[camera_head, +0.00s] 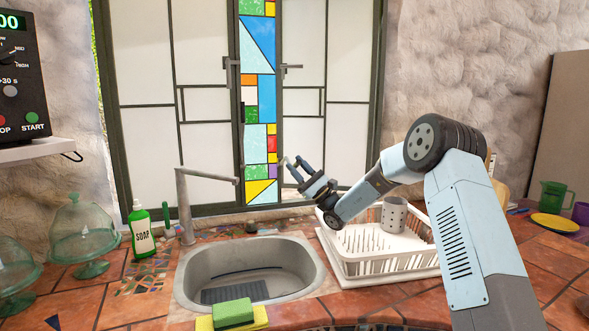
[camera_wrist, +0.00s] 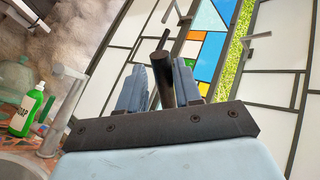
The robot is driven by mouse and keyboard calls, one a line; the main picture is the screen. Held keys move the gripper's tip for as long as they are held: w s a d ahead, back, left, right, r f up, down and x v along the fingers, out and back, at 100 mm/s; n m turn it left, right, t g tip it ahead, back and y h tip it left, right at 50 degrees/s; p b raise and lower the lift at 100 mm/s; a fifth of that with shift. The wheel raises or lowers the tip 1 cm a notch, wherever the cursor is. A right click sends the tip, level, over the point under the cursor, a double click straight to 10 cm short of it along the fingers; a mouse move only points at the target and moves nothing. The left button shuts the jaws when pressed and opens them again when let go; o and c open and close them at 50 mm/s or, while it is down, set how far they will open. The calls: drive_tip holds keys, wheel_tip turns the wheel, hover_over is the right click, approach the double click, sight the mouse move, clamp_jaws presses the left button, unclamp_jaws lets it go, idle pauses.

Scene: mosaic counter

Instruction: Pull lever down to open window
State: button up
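The window has two frosted panels, left (camera_head: 146,75) and right (camera_head: 303,100), with a stained-glass strip (camera_head: 259,95) between them. A grey lever handle sits on each inner frame, the left handle (camera_head: 230,63) and the right handle (camera_head: 290,66). The right handle also shows in the wrist view (camera_wrist: 254,39), to the right of my fingers. My gripper (camera_head: 289,163) is below the handles, in front of the right panel's lower part, touching neither. Its fingers (camera_wrist: 160,85) are apart. A dark rod shows between them; I cannot tell what it is.
A sink (camera_head: 250,272) with a tall faucet (camera_head: 183,205) is below the window. A soap bottle (camera_head: 142,232) stands to its left. A white dish rack (camera_head: 385,262) holding a grey cup (camera_head: 393,214) is under my arm. A green sponge (camera_head: 233,313) lies at the front.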

drive_tip(key=v, duration=0.5)
drive_tip(key=shift+f, duration=0.15)
drive_tip(key=s+d, duration=0.3)
drive_tip(key=d, duration=0.8)
drive_tip(key=shift+s, duration=0.4)
drive_tip(key=s+a+r+n+g+h, duration=0.1)
drive_tip(key=s+a+n+g+h, duration=0.25)
drive_tip(key=s, duration=0.45)
drive_tip(key=s+a+r+n+g+h, duration=0.1)
drive_tip(key=s+a+n+g+h, duration=0.2)
drive_tip(key=s, duration=0.5)
drive_tip(key=s+a+r+n+g+h, duration=0.1)
drive_tip(key=s+n+g+h, duration=0.2)
drive_tip(key=s+g+h, duration=0.35)
drive_tip(key=s+d+f+n+t+h, duration=0.1)
drive_tip(key=s+d+n+t+h, duration=0.2)
drive_tip(key=s+d+t+h, duration=0.7)
drive_tip(key=s+d+h, duration=0.2)
drive_tip(key=s+d, duration=0.9)
drive_tip(key=s, duration=0.1)
drive_tip(key=shift+s+h, duration=0.25)
drive_tip(key=shift+h, duration=0.05)
